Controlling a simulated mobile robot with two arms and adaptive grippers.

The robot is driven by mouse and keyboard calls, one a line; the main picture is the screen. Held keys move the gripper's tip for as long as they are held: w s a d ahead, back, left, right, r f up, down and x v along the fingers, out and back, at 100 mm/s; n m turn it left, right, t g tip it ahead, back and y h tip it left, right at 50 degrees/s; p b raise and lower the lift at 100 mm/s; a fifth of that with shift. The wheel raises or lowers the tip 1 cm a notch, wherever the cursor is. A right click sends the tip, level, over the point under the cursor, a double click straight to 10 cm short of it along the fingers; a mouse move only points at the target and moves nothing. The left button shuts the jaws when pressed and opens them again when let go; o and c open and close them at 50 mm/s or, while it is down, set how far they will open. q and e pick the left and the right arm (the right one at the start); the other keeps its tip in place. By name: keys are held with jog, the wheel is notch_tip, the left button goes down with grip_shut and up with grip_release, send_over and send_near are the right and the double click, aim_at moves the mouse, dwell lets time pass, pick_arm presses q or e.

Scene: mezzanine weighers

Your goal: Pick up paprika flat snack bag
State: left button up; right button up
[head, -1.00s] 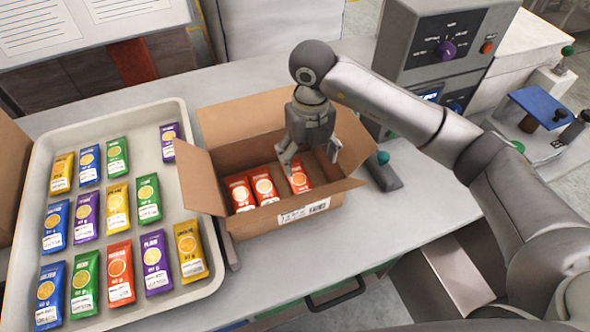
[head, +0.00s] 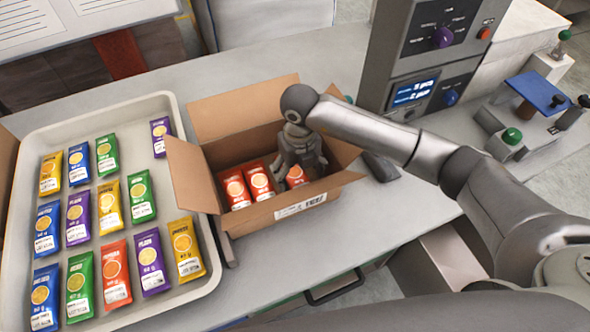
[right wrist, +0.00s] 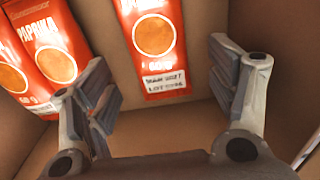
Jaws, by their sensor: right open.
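Three red paprika flat snack bags lie in the open cardboard box (head: 237,210). The left bag (head: 237,193) and middle bag (head: 259,183) lie side by side, and the third bag (head: 296,176) is apart to their right. My right gripper (head: 298,170) is inside the box, over the third bag and partly hiding it. In the right wrist view my gripper (right wrist: 165,95) is open, its fingers spread either side of the third bag's near end (right wrist: 157,55). The other two bags (right wrist: 40,50) are at the left there, one reading PAPRIKA. My left gripper is out of view.
A pale tray (head: 215,281) left of the box holds several blue, green, yellow and purple bags and one red bag (head: 115,273). The box flaps (head: 193,175) stand open around my right gripper. A grey weigher unit (head: 425,75) stands behind right.

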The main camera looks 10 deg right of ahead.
jog(key=shift+f, duration=1.05)
